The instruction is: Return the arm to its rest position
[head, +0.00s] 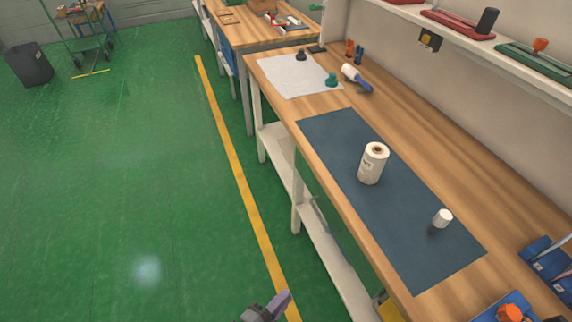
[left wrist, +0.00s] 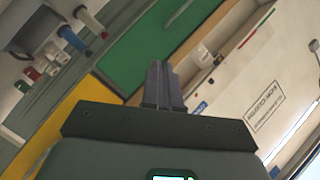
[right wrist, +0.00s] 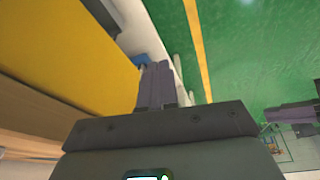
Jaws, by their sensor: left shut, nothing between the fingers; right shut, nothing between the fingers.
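My left gripper (head: 280,300) shows at the bottom edge of the head view, over the green floor beside the yellow line. Its arm is out of the picture. In the left wrist view its fingers (left wrist: 160,80) are together with nothing between them. My right gripper is outside the head view. In the right wrist view its fingers (right wrist: 157,80) are pressed together and empty. Both grippers are apart from the things on the workbench (head: 400,120).
The bench carries a dark blue mat (head: 345,140) with a white roll (head: 374,163) and a small white-topped item (head: 441,220). A white sheet (head: 290,75) lies farther back. A shelf (head: 465,35) runs above. The green floor (head: 110,190) at left is open.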

